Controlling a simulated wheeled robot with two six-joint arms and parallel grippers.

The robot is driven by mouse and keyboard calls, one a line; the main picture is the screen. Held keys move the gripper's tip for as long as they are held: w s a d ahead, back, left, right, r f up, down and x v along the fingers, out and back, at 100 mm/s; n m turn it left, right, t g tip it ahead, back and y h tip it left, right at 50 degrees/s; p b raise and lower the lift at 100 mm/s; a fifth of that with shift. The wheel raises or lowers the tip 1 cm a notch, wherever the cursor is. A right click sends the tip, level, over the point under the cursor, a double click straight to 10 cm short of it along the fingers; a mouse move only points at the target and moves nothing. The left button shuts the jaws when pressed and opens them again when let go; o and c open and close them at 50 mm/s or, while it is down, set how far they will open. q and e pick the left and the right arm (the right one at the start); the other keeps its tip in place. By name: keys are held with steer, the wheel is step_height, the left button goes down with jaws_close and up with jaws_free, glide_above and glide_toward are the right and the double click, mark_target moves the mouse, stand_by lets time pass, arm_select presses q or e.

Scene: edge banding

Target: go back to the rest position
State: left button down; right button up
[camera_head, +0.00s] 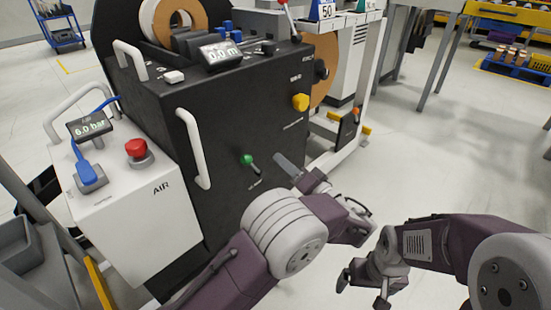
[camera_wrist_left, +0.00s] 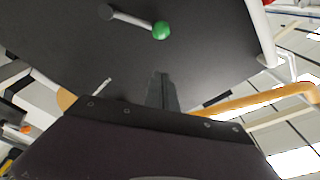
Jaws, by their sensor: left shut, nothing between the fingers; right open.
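My left gripper (camera_head: 287,164) is shut and empty, in front of the black machine's (camera_head: 215,125) front panel. It is just right of a small lever with a green knob (camera_head: 247,159). In the left wrist view the closed fingers (camera_wrist_left: 163,90) point at the dark panel, with the green knob (camera_wrist_left: 161,30) beyond their tips and apart from them. My right gripper (camera_head: 362,287) is open and empty, low at the right over the floor, apart from the machine.
A white AIR box (camera_head: 150,225) with a red button (camera_head: 137,148) and gauge stands left of the machine. The black machine has a white handle (camera_head: 193,150) and a yellow knob (camera_head: 300,102). A grey table (camera_head: 440,70) stands back right.

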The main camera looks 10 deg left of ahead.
arm_select(q)
steer(key=shift+a, duration=0.1)
stand_by(0.3)
steer(key=s+a+f+g+h+p, duration=0.1)
steer(key=s+a+f+g+p, duration=0.2)
steer(key=a, duration=0.4)
steer(key=s+a+g+h+p, duration=0.1)
steer(key=s+a+g+p, duration=0.2)
steer(key=a+g, duration=0.25)
steer(key=s+a+f+g+h+p, duration=0.25)
steer(key=s+g+h+p, duration=0.4)
steer(key=s, duration=0.85)
step_height(320, 180, up, 40)
steer(key=s+d+n+t+h+p, duration=0.1)
steer(key=h+p, duration=0.4)
steer(key=p, duration=3.6)
steer(key=shift+s+d+n+t, duration=0.2)
steer(key=shift+d+n+t, duration=0.25)
steer(key=shift+t, duration=0.55)
